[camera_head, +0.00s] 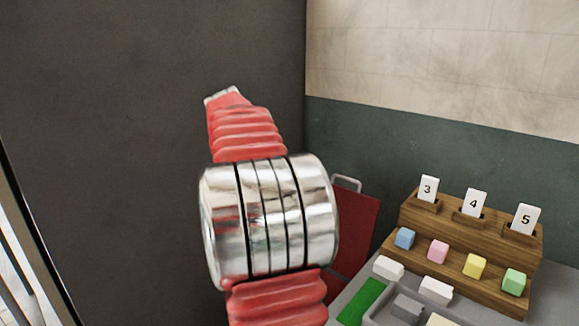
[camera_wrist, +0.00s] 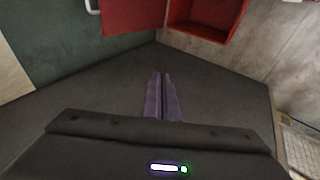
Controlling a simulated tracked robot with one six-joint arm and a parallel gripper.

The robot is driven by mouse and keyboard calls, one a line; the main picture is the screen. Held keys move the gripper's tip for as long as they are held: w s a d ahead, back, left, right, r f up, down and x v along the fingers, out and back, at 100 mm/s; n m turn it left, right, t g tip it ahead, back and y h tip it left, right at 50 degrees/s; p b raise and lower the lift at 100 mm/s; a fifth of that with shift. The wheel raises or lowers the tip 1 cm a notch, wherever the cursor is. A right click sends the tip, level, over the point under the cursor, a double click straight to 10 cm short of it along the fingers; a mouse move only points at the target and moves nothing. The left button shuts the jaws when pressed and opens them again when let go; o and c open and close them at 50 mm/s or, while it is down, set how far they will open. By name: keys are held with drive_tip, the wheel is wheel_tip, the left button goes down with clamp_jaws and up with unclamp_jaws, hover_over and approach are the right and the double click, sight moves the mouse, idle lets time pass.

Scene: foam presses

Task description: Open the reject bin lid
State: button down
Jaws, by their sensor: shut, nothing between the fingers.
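The reject bin is a red box (camera_wrist: 206,34) at the top of the wrist view, with its dark red inside showing. Its red lid (camera_wrist: 133,16) stands swung up to the left of the opening, with a pale grey handle (camera_wrist: 92,7) at its far edge. In the head view the raised lid (camera_head: 358,225) and its handle (camera_head: 346,182) show behind my arm, which hides the rest of the bin. My gripper (camera_wrist: 161,78) is shut and empty, apart from the bin and lid. My gripper's fingers are not clear in the head view.
A grey table at lower right in the head view holds a wooden rack (camera_head: 470,245) with cards 3, 4 and 5 and coloured blocks. White blocks, a green pad (camera_head: 362,302) and a grey tray (camera_head: 380,318) lie in front. A dark wall stands at left.

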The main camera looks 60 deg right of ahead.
drive_tip(key=s+a+f+t+y, duration=0.1)
drive_tip(key=s+a+t+y, duration=0.15)
drive_tip(key=a, duration=2.65)
drive_tip(key=s+a+f+y, duration=0.1)
drive_tip(key=s+a+f, duration=0.2)
drive_tip(key=a, duration=0.3)
drive_tip(key=s+a+f+t+y, duration=0.1)
drive_tip(key=s+a+f, duration=0.3)
drive_tip(key=a, duration=0.3)
drive_tip(key=s+a+f+n+y, duration=0.1)
drive_tip(key=s+a+f+y, duration=0.1)
drive_tip(key=s+a, duration=0.4)
drive_tip(key=shift+a+f, duration=0.7)
drive_tip(key=shift+f, duration=0.1)
drive_tip(key=shift+a, duration=0.1)
